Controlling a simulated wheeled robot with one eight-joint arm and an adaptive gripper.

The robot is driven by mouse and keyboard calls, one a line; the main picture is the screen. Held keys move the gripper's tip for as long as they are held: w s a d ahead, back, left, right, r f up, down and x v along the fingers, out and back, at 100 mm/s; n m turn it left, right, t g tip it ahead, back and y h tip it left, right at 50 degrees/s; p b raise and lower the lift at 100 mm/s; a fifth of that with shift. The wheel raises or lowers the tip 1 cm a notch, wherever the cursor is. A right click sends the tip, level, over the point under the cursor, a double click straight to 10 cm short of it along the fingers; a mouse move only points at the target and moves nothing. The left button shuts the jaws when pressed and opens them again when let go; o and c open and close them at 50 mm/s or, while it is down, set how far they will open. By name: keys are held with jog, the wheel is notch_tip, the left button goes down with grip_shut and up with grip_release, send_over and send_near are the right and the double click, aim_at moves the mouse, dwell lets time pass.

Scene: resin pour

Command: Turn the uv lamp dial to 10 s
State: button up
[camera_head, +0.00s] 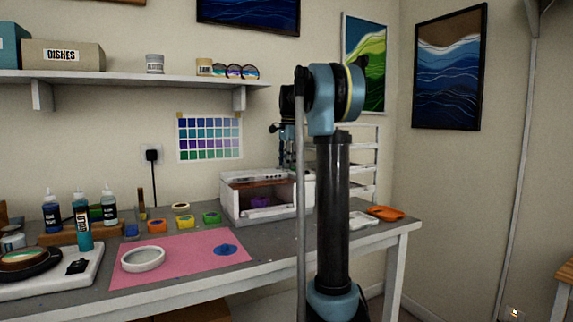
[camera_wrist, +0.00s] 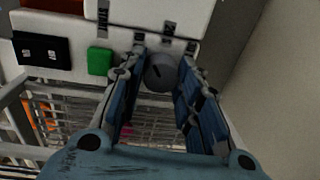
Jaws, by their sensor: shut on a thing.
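The uv lamp is a white box (camera_head: 232,203) at the back of the bench in the head view, with a purple item inside its open front. In the wrist view its white panel (camera_wrist: 75,73) carries a round grey dial (camera_wrist: 160,74) with a dark pointer mark. A green button (camera_wrist: 100,61) lies left of the dial. My gripper (camera_wrist: 164,58) is shut on the dial, one blue finger on each side. In the head view my arm hides part of the lamp's right side.
A pink mat (camera_head: 190,266) with a white round dish (camera_head: 143,260) lies on the bench (camera_head: 285,246). Several small colour pots and bottles stand at the left. A white rack (camera_head: 362,165) stands behind my arm; an orange tray (camera_head: 385,212) lies at the right end.

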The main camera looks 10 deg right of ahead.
jog(key=shift+o, duration=0.2)
jog(key=shift+w+n, duration=0.15)
jog(key=shift+n, duration=0.85)
jog(key=shift+c, duration=0.2)
jog(key=o, duration=1.1)
